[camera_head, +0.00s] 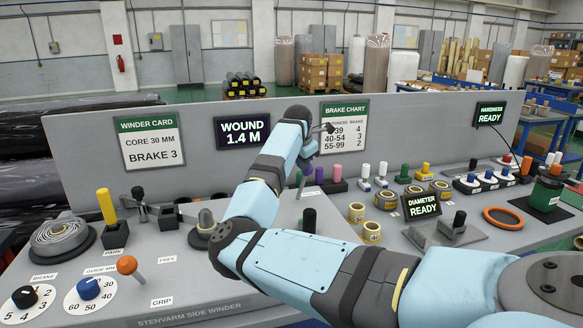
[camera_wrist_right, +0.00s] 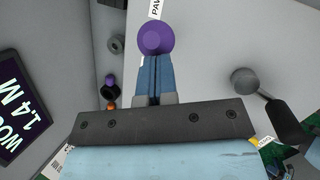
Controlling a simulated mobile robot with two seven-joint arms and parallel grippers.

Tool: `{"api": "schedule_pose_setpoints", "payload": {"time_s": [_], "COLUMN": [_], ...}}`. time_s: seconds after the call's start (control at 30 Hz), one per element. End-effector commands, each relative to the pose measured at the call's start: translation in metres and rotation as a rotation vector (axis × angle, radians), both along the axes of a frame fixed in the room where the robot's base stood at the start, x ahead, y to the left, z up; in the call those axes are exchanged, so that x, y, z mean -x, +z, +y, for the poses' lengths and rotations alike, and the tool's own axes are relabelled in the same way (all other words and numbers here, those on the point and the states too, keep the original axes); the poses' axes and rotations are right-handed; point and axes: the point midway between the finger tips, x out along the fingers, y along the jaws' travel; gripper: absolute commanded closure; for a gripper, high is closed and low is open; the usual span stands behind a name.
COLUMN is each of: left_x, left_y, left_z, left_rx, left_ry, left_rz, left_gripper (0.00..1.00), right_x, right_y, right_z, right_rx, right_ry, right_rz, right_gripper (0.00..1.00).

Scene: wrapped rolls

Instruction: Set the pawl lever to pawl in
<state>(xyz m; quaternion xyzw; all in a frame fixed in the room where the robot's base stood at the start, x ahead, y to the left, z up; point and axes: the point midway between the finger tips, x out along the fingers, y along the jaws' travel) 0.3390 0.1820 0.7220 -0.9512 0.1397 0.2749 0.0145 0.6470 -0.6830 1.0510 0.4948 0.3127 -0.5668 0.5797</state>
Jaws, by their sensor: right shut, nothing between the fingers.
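In the right wrist view, a purple round knob (camera_wrist_right: 155,37) stands right at the tips of my right gripper (camera_wrist_right: 152,60), by a white label (camera_wrist_right: 156,8) that starts with "PAW" and is cut off. The gripper's two blue fingers are shut together with nothing between them. The knob overlaps the fingertips; I cannot tell whether they touch. Which way the lever is set cannot be read. My left gripper is out of view.
The grey console (camera_head: 210,290) carries a yellow park lever (camera_head: 106,207), an orange-knobbed lever (camera_head: 127,265), and black (camera_head: 25,296) and blue (camera_head: 89,288) dials. A low back panel holds the "WOUND 1.4 M" screen (camera_head: 242,129) and brake chart (camera_head: 344,124). Yellow rings (camera_head: 386,199) lie to the right.

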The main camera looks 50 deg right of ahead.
Motion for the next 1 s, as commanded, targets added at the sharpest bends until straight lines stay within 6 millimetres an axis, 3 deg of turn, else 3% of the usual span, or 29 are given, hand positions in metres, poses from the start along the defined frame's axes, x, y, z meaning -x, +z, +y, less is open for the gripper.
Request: {"api": "schedule_pose_setpoints", "payload": {"time_s": [0.13,0.4,1.0], "left_x": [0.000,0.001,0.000], "left_y": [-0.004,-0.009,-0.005], "left_z": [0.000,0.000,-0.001], "left_rx": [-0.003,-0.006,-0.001], "left_ry": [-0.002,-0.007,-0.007], "left_rz": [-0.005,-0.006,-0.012], "left_gripper": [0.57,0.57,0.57], "right_x": [0.007,0.015,0.017], "right_y": [-0.005,-0.008,-0.008], "right_z": [-0.012,-0.024,-0.028], "right_rx": [-0.080,-0.074,-0.072], "right_ry": [0.000,0.001,0.000], "right_rz": [-0.048,-0.043,-0.042], "right_gripper": [1.00,1.00,1.00]}}
